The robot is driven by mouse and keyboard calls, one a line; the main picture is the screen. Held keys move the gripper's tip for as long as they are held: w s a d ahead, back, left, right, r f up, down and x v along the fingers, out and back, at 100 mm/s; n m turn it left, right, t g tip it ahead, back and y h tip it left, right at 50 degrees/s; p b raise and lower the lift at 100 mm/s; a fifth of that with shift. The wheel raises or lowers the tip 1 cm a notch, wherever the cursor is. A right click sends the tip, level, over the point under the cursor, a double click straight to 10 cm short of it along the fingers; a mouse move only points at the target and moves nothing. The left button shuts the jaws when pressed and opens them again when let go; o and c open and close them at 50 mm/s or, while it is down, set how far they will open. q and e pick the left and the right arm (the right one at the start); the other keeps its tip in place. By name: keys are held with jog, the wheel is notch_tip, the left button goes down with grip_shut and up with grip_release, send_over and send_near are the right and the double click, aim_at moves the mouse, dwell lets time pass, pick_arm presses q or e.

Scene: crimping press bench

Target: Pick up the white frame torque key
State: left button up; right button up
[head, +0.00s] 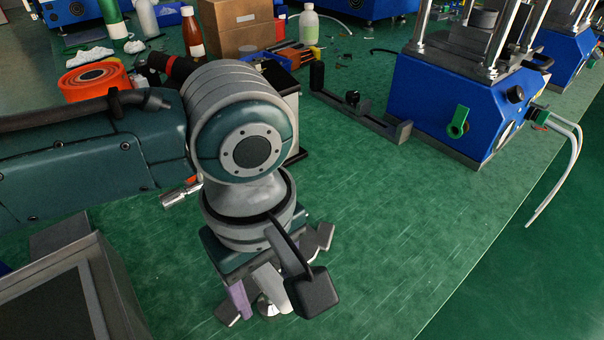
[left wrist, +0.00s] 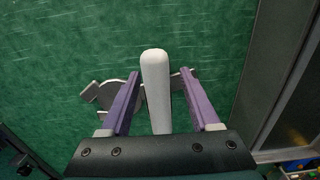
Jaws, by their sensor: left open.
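The white frame torque key (left wrist: 156,90) shows in the left wrist view as a pale rounded bar with a flat grey part crossing behind it. It lies over the green bench top. My left gripper (left wrist: 161,74) is open, with one purple finger on each side of the bar and a visible gap to each. In the head view my left gripper (head: 262,298) points down at the lower middle. My wrist hides most of the key there. My right gripper is not in view.
A grey-framed box (head: 98,285) stands close on the left. A blue press (head: 430,105) stands at the upper right, with a black bracket (head: 365,118) beside it. Bottles, a cardboard box (head: 235,25) and an orange roll (head: 92,82) are at the back. The bench right of my gripper is clear.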

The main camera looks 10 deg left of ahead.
pick_arm(q)
jog(key=shift+f, duration=0.3)
grip_shut()
dwell(0.3)
